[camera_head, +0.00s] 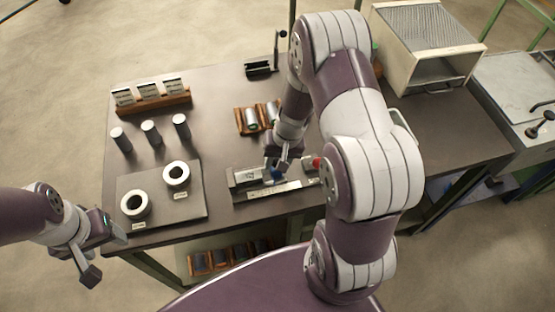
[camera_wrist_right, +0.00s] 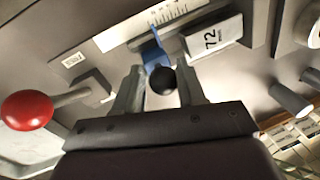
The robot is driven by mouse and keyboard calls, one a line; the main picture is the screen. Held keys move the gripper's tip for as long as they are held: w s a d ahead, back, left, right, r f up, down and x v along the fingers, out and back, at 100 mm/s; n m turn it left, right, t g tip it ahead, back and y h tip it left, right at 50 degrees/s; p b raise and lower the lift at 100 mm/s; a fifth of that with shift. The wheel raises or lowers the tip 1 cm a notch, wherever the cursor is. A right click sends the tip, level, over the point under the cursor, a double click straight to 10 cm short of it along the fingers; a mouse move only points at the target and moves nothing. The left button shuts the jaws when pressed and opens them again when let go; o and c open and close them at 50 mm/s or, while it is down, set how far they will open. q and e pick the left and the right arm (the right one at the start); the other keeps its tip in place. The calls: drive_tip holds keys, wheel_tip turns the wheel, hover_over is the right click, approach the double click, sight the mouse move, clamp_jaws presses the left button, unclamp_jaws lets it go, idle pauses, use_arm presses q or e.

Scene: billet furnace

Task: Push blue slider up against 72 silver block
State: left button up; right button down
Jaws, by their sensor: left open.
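The blue slider (camera_head: 276,175) sits on the grey gauge fixture, partly hidden by my right gripper. In the right wrist view the blue slider (camera_wrist_right: 152,53) shows behind a black ball knob (camera_wrist_right: 162,80). The silver block marked 72 (camera_wrist_right: 213,38) lies beside it, with a small gap apparent between them; in the head view the silver block (camera_head: 246,175) is left of the slider. My right gripper (camera_wrist_right: 160,75) is open, its fingers on either side of the black knob with gaps showing. My left gripper (camera_head: 98,257) is open and empty, off the table's left front.
A red knob (camera_wrist_right: 27,110) on a rod is at the fixture's other end. A plate (camera_head: 160,215) with two white rings lies to the left. Several upright cylinders (camera_head: 150,133) and a wooden rack (camera_head: 152,104) stand behind. A metal box (camera_head: 425,50) is at the back right.

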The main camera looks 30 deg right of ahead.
drive_tip(key=shift+w+a+r, duration=0.1)
drive_tip(key=shift+w+a, duration=0.1)
drive_tip(key=shift+a, duration=0.6)
drive_tip(key=shift+w+a, duration=0.2)
drive_tip(key=shift+a, duration=0.55)
drive_tip(key=shift+d, duration=0.1)
drive_tip(key=c, duration=1)
unclamp_jaws()
drive_tip(key=shift+o, duration=0.7)
drive_tip(key=shift+w+a, duration=0.1)
drive_tip(key=shift+a, duration=0.2)
drive_tip(key=shift+d, duration=0.15)
wheel_tip(320, 180, up, 12)
drive_tip(key=s+d, duration=0.1)
drive_tip(key=d, duration=0.1)
drive_tip(key=shift+r, duration=0.2)
drive_tip(key=shift+s+d, duration=0.1)
